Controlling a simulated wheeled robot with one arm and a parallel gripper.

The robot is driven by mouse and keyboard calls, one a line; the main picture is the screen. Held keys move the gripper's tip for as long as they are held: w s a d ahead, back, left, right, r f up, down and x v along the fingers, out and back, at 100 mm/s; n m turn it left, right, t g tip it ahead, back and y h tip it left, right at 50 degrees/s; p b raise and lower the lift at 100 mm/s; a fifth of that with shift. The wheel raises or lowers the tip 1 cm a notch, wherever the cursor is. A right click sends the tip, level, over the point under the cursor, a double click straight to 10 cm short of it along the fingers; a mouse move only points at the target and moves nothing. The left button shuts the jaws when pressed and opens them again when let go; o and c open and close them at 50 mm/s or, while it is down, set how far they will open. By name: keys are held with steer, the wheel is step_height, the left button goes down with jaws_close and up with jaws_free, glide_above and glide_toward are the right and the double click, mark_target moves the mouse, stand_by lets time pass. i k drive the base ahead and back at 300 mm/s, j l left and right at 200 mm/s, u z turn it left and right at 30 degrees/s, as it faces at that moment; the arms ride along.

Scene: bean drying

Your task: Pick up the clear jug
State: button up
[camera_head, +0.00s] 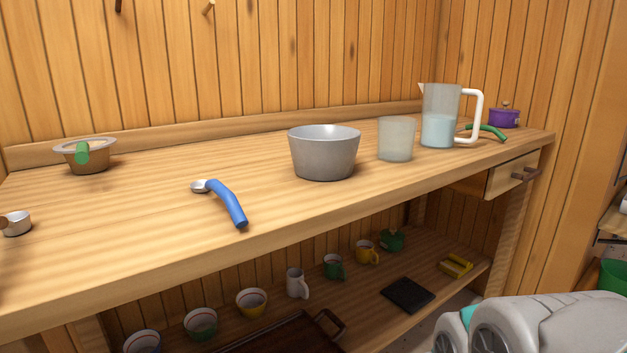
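The clear jug (441,108) stands upright on the wooden workbench (330,208), toward its right end. It has a white handle on its right side and pale blue contents in its lower part. Its spout points left. A frosted clear cup (396,140) stands just left of it and nearer the front edge. A tool with a green handle (490,131) lies by the jug's handle, partly hidden behind it. My gripper is not in view. Grey rounded parts, likely of my own arm, show at the bottom right, apart from the jug.
A grey bowl (323,156), a blue-handled scoop (229,203) and a brown strainer bowl (86,158) are on the bench. A purple pot (504,117) stands right of the jug. A drawer (512,172) is slightly open below. Several cups and bowls stand on the lower shelf.

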mark_target(441, 103)
steer(key=i+l+u, duration=0.1)
steer(key=l+u, duration=0.2)
steer(key=u, duration=0.15)
steer(key=l+u, duration=0.3)
steer(key=u, duration=0.15)
steer(key=l+u, duration=0.15)
steer(key=l, duration=0.85)
steer(key=k+l+u, duration=0.15)
steer(key=l, duration=0.85)
